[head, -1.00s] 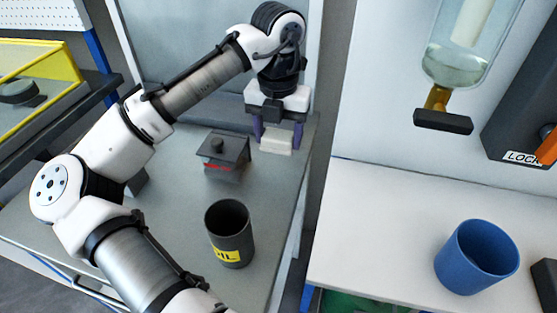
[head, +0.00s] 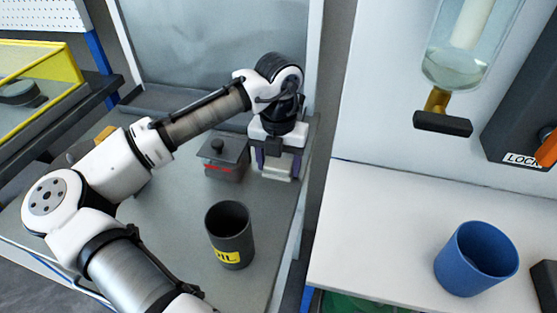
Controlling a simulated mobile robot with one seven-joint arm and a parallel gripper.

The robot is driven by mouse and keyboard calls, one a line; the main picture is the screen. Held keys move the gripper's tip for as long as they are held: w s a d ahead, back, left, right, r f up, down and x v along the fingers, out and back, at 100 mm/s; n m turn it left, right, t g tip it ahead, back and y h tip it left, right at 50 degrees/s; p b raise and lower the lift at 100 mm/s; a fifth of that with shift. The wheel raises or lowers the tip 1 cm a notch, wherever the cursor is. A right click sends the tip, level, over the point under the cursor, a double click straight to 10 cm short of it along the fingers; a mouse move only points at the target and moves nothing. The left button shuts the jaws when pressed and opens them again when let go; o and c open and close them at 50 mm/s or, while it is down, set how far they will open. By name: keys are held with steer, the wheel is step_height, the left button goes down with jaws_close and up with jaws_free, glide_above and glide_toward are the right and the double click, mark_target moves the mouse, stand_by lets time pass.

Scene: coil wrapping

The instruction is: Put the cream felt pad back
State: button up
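The cream felt pad (head: 277,171) is between the two dark fingers of my gripper (head: 278,168), at the right rear of the grey bench. The fingers stand at its left and right sides and it moves with them, so my gripper is shut on it. It is low over the bench; I cannot tell whether its underside touches. Its top is partly hidden by my gripper.
A dark lidded box with a knob and red band (head: 223,160) stands just left of my gripper. A dark OIL cup (head: 230,235) stands nearer on the grey bench (head: 180,220). A blue cup (head: 476,257) stands on the white counter (head: 385,225).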

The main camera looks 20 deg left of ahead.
mark_target(278, 163)
steer(key=o, duration=0.3)
steer(key=shift+o, duration=0.2)
steer(key=shift+r, duration=0.1)
step_height(278, 163, up, 12)
stand_by(0.5)
